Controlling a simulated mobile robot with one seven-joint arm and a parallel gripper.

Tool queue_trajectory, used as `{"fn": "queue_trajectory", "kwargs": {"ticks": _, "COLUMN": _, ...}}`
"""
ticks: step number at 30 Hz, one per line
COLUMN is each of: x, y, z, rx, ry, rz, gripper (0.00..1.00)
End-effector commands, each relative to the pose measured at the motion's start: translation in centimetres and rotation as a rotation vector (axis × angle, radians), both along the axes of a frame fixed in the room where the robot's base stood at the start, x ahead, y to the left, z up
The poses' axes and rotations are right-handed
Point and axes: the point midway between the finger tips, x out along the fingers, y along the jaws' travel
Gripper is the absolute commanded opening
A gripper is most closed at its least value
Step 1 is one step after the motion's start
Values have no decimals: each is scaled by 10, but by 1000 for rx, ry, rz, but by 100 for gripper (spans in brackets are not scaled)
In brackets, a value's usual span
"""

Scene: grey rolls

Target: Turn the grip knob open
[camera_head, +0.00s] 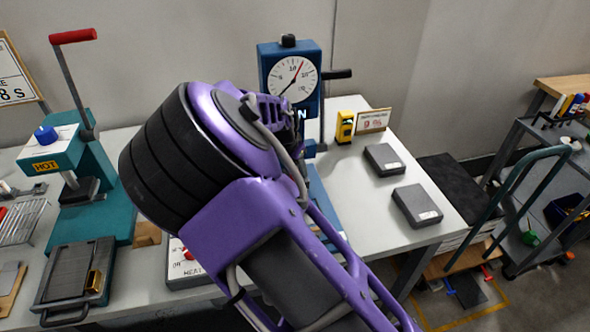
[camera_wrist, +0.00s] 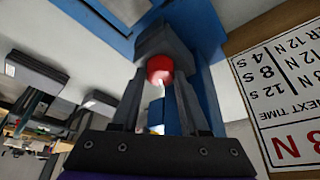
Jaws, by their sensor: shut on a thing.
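The wrist view shows a round red knob (camera_wrist: 160,69) between the two dark fingers of my gripper (camera_wrist: 160,80). The gripper is shut on it. A dark grey block (camera_wrist: 166,40) sits just beyond the knob, against a blue frame (camera_wrist: 197,24). In the head view a blue tester (camera_head: 272,61) with a white dial (camera_head: 291,79) stands at the back of the table. My purple arm hides its lower part, and also the knob and my fingers. I cannot tell how far the knob is turned.
A teal press (camera_head: 93,172) with a red-tipped lever stands at left. A yellow device (camera_head: 345,127), a small sign (camera_head: 373,121) and two grey boxes (camera_head: 384,160) (camera_head: 417,206) lie right of the tester. A lettered board (camera_wrist: 285,85) is close at right in the wrist view.

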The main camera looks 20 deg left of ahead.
Motion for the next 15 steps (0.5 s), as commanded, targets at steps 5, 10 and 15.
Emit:
{"fn": "queue_trajectory", "kwargs": {"ticks": 5, "x": 1, "y": -1, "z": -1, "rx": 8, "ry": -3, "rz": 165, "gripper": 0}}
{"fn": "queue_trajectory", "kwargs": {"ticks": 10, "x": 2, "y": -3, "z": -1, "rx": 8, "ry": -4, "rz": 326, "gripper": 0}}
{"fn": "queue_trajectory", "kwargs": {"ticks": 15, "x": 2, "y": -4, "z": -2, "rx": 6, "ry": -7, "rz": 488, "gripper": 0}}
